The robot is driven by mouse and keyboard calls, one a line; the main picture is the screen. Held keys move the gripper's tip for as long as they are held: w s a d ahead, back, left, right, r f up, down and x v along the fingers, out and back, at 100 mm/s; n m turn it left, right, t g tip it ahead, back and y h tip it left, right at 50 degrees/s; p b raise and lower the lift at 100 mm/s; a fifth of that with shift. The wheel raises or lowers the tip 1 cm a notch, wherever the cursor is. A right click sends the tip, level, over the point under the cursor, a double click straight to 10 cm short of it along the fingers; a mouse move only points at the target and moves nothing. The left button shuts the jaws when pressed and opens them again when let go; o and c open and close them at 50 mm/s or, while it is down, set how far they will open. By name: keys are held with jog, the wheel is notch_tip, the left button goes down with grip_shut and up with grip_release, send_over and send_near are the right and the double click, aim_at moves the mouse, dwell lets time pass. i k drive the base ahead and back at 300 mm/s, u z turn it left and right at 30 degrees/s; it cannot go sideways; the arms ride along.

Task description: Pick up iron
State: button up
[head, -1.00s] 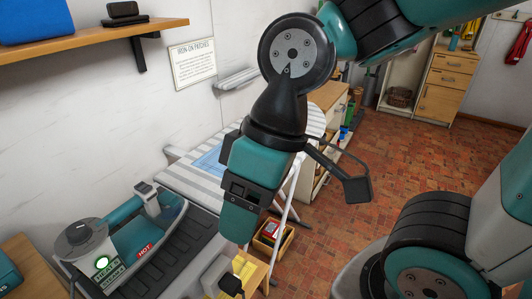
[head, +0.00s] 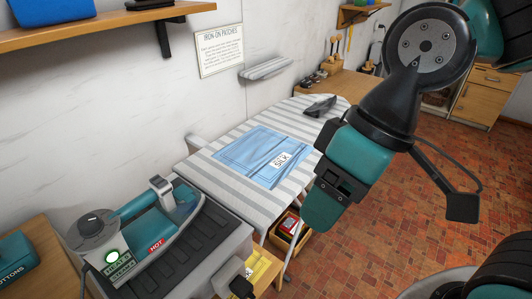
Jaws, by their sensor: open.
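A teal and grey iron (head: 135,232) with a dial, a green light and a red HOT tag rests on a black ridged stand (head: 190,262) at the lower left. Its handle shows on top, and its cord runs down at the left. My gripper (head: 322,212) hangs over the near right edge of the striped ironing board, pointing down. It is open, clear of the iron and to its right. Its fingertips are not clearly seen from this angle.
A blue folded cloth with a SILK label (head: 262,155) lies on the ironing board (head: 225,180). A dark wedge-shaped object (head: 320,106) sits at the board's far end. A wooden shelf (head: 120,30) juts from the wall at upper left. Brick floor (head: 440,210) is free at right.

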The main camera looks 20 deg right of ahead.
aim_at(123, 250)
jog(key=k, duration=1.3)
jog(key=u, duration=0.3)
jog(key=i, duration=0.75)
jog(key=u, duration=1)
jog(key=i, duration=0.5)
jog(key=u, duration=0.35)
